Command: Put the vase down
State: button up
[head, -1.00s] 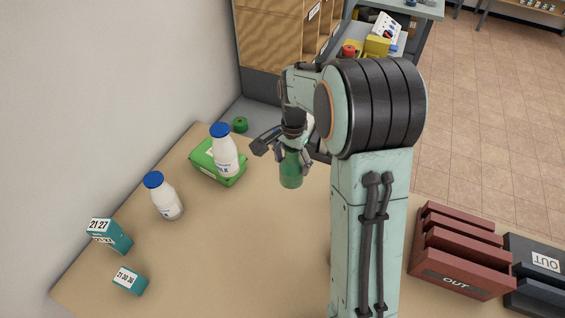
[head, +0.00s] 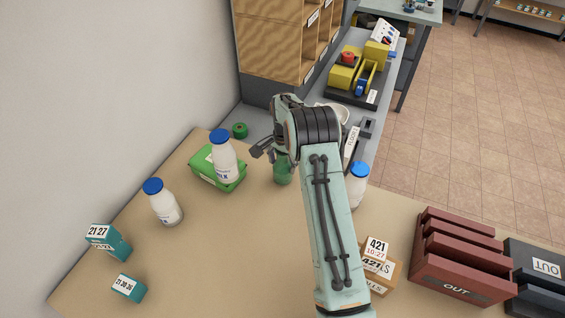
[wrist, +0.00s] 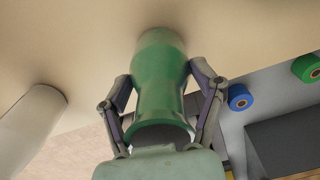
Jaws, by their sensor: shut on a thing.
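The green vase (head: 283,172) is at the far edge of the tan table (head: 235,240), partly hidden by my arm in the head view. In the wrist view the vase (wrist: 160,85) is between both fingers of my gripper (wrist: 163,100), which is shut on it around its narrow part. The vase's far end points toward the tan surface. I cannot tell whether it touches the table or hangs just above it.
A milk bottle (head: 223,158) stands at a green box (head: 204,170) left of the vase. Another milk bottle (head: 163,203) stands further left, and a third (head: 357,187) right of my arm. Small boxes (head: 379,262) and red trays (head: 463,255) are at the right. The table's middle-left is clear.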

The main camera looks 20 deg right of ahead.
jog(key=o, duration=1.3)
jog(key=shift+f, duration=0.1)
jog(key=shift+c, duration=0.2)
